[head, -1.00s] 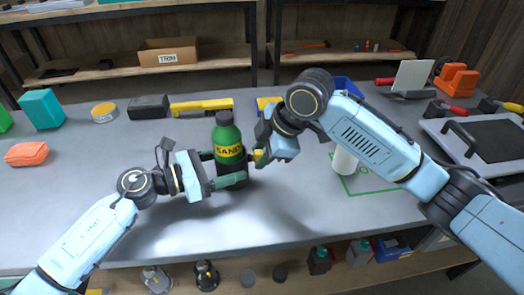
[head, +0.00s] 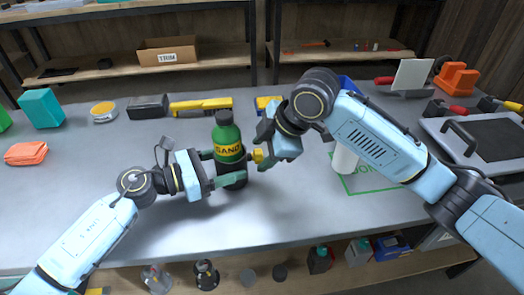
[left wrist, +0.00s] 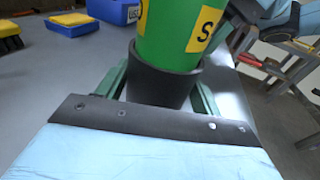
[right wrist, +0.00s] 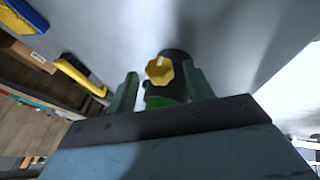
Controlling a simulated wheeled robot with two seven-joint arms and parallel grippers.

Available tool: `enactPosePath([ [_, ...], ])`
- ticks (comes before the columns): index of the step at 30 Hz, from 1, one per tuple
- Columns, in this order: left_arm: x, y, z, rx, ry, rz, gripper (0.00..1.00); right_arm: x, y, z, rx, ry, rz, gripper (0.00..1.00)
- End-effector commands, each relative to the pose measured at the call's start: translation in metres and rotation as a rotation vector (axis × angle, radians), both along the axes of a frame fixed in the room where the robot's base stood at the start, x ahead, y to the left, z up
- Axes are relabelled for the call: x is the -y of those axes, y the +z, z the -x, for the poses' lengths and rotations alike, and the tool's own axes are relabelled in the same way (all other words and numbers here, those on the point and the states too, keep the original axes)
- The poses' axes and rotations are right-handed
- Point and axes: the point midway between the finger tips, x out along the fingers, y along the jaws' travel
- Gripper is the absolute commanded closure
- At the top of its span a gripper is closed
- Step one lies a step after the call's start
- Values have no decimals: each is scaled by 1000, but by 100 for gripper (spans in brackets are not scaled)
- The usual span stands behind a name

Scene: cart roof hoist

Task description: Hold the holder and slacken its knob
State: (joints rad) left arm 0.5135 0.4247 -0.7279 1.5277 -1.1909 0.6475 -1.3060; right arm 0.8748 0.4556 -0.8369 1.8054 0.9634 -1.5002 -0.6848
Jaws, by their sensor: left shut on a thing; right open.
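A green bottle (head: 227,137) with a yellow SAND label stands upright in the black cup-like holder (head: 236,170). The holder's yellow knob (head: 257,155) sticks out on its right side. My left gripper (head: 228,172) is shut on the holder, with a finger on each side; the left wrist view shows the black holder wall (left wrist: 160,86) between the green fingers. My right gripper (head: 268,150) is open just right of the knob. In the right wrist view the knob (right wrist: 160,70) lies ahead, between the two fingers; contact cannot be seen.
A white bottle (head: 345,160) stands on a green-outlined area (head: 385,183) behind my right forearm. The table's front left is clear.

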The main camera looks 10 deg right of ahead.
Motion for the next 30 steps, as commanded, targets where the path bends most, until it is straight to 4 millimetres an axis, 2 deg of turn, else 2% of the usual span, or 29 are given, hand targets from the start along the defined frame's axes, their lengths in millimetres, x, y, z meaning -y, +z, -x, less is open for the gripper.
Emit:
enactPosePath([
  [9,0,0,0,0,1,-1,56,27,58,19,6,-1,3,48],
  [15,0,0,0,0,0,-1,56,39,86,29,4,-1,2,48],
  [21,0,0,0,0,0,0,56,43,96,33,2,0,1,48],
  [30,0,0,0,0,0,0,56,44,96,34,1,0,2,48],
])
